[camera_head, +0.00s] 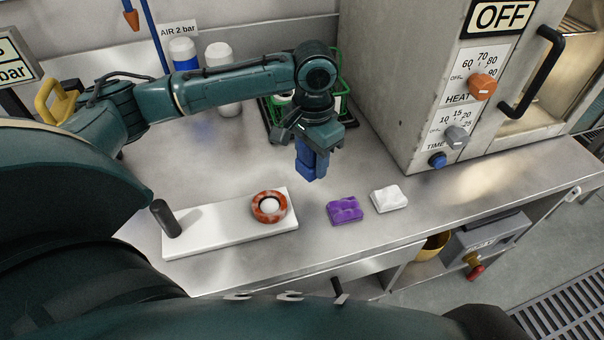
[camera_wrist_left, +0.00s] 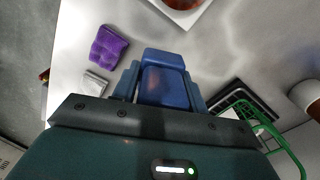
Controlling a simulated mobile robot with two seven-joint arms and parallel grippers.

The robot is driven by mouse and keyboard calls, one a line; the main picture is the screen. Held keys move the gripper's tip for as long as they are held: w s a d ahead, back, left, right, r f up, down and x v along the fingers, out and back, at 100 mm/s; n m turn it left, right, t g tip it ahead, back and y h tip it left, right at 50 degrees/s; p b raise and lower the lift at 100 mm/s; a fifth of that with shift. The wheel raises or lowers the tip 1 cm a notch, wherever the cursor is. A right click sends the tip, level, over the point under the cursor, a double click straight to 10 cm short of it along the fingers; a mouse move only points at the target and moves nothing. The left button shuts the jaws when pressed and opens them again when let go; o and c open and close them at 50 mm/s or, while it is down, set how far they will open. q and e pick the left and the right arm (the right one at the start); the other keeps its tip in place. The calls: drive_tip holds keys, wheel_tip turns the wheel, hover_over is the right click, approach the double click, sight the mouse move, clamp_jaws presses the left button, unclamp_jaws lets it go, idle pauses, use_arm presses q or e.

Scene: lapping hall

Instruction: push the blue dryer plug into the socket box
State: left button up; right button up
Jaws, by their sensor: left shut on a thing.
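The blue dryer plug (camera_head: 306,167) is in my left gripper (camera_head: 314,147), which is shut on it above the steel bench. In the left wrist view the plug (camera_wrist_left: 165,78) sits between the two fingers and points away from the palm. A grey box (camera_head: 482,238) with a label, a yellow part and a red knob is mounted below the bench's right front edge. It may be the socket box, but its label is too small to read and no socket opening is clear. The plug is well apart from it, up and to the left. My right gripper is not in view.
A purple block (camera_head: 345,210) and a white block (camera_head: 389,198) lie on the bench. A white board (camera_head: 215,236) holds an orange-red ring (camera_head: 269,207) and a dark cylinder (camera_head: 165,218). A green rack (camera_head: 342,98) stands behind the gripper. The dryer (camera_head: 420,90) blocks the back right.

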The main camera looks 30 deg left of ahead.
use_arm(q)
drive_tip(key=shift+f+b, duration=0.3)
drive_tip(key=shift+f, duration=2.75)
drive_tip(key=o, duration=1)
drive_tip(key=shift+f, duration=0.1)
drive_tip(key=shift+o, duration=0.2)
